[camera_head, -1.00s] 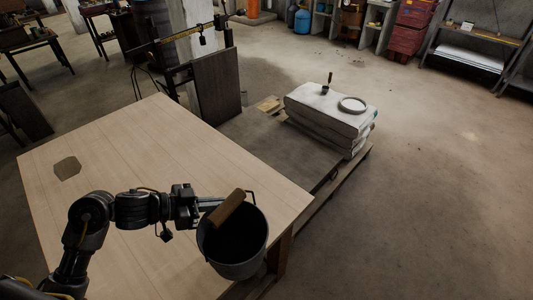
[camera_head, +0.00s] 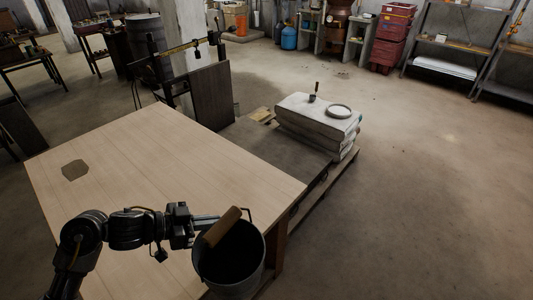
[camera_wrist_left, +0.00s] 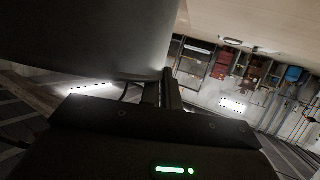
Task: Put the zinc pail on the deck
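The zinc pail (camera_head: 229,270) is a dark grey bucket with a wooden grip (camera_head: 222,227) on its wire handle. It hangs roughly upright at the near right corner of the wooden table. My left gripper (camera_head: 203,222) is shut at the pail's handle; the exact contact is hard to see. In the left wrist view the pail (camera_wrist_left: 85,40) fills the upper left, beside the fingers (camera_wrist_left: 161,92). The deck (camera_head: 277,150) is the dark, flat platform of the beam scale beyond the table. My right gripper is not in view.
The wooden table (camera_head: 160,165) has a small brown patch (camera_head: 75,170). White sacks (camera_head: 310,118) stacked on the deck's far right carry a ring-shaped weight (camera_head: 339,111) and a small handled object (camera_head: 314,93). A dark upright panel (camera_head: 211,95) stands at the deck's left. The floor at right is clear.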

